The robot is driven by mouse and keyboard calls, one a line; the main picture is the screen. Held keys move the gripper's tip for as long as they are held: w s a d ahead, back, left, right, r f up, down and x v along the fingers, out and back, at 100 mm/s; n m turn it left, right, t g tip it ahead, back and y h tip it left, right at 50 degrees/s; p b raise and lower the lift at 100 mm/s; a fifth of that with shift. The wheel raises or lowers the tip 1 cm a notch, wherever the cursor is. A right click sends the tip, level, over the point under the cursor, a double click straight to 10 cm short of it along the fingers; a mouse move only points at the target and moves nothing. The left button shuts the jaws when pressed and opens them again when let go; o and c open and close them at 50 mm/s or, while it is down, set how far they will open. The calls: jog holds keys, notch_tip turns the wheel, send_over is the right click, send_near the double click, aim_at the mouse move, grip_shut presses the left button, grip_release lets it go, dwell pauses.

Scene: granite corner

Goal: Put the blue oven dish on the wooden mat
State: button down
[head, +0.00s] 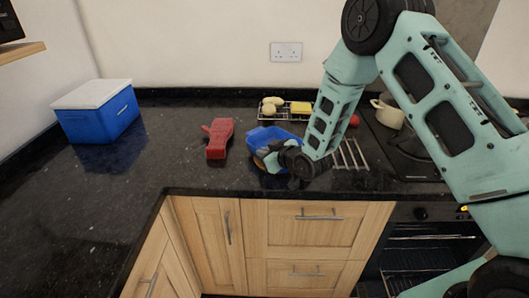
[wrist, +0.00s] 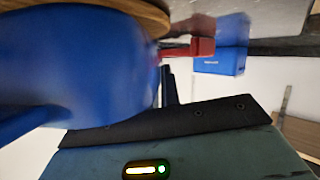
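The blue oven dish (head: 272,136) is at the middle of the counter in the head view. It fills the left of the wrist view (wrist: 75,65), close to the camera. My gripper (head: 276,155) is at the dish's near side. One dark finger (wrist: 168,88) shows at the dish's edge near the middle of the wrist view; the other is hidden by the dish. The gripper looks shut on the dish's edge. The wooden mat (head: 259,163) shows as a small brown edge below the dish, and as a brown rim in the wrist view (wrist: 135,12). I cannot tell whether dish and mat touch.
A red object (head: 218,139) stands just left of the dish. A blue box with a white lid (head: 100,118) is at the far left.

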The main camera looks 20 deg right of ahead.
jog(key=shift+f, duration=0.1)
jog(key=c, duration=1.6)
grip_release()
jog(key=b+v, duration=0.3)
jog(key=v, duration=0.9)
jog(key=s+a+r+g+h, duration=0.15)
jog(key=s+a+g, duration=0.35)
jog(key=s, duration=0.5)
jog(key=s+a+r+g+h, duration=0.1)
jog(key=s+a+r+g, duration=0.3)
jog(key=s, duration=0.6)
jog(key=s+g, duration=0.1)
jog(key=s, duration=0.3)
jog(key=s+r+g+h, duration=0.1)
jog(key=s, duration=0.3)
jog(key=s+r+n+g+h, duration=0.1)
jog(key=s, duration=0.3)
jog(key=shift+s+r+g, duration=0.1)
jog(key=shift+r+g, duration=0.05)
jog(key=shift+g, duration=0.15)
